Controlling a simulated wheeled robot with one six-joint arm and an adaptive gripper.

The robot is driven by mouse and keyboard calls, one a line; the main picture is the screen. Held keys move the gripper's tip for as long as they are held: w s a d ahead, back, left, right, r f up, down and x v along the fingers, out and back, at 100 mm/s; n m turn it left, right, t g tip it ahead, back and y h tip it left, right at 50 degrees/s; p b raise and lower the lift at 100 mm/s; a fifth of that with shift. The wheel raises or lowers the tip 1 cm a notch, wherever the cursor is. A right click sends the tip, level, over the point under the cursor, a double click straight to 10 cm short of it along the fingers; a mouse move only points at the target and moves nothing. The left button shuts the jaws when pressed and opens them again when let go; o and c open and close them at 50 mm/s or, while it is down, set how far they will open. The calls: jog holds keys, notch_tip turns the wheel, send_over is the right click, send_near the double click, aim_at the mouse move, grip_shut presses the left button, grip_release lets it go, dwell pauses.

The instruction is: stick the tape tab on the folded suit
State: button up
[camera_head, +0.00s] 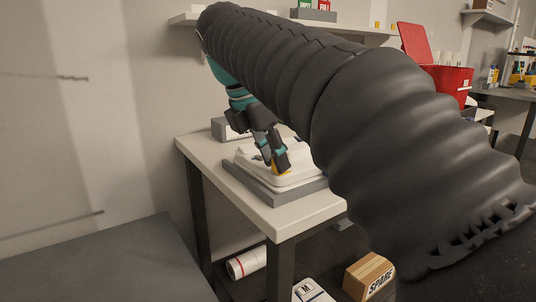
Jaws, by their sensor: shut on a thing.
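The folded suit (300,178) is a white, layered bundle lying on a grey tray (262,191) on the bench. My gripper (277,168) points down over the suit's near left part, its fingers shut on a small yellow-orange piece, seemingly the tape tab (285,168). The tab is at the fingertips, close to the suit's top. I cannot tell whether it touches the suit. My black-sleeved arm hides the right side of the suit and of the bench.
The pale bench top (290,219) is clear in front of the tray. A grey box (222,130) stands behind it. A red container (450,82) is at the back right. A cardboard box (370,275) and a white roll (246,262) lie below the bench.

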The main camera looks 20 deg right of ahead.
jog(key=shift+f, duration=0.1)
dwell(0.3)
jog(key=o, duration=0.8)
jog(key=shift+v, duration=3.8)
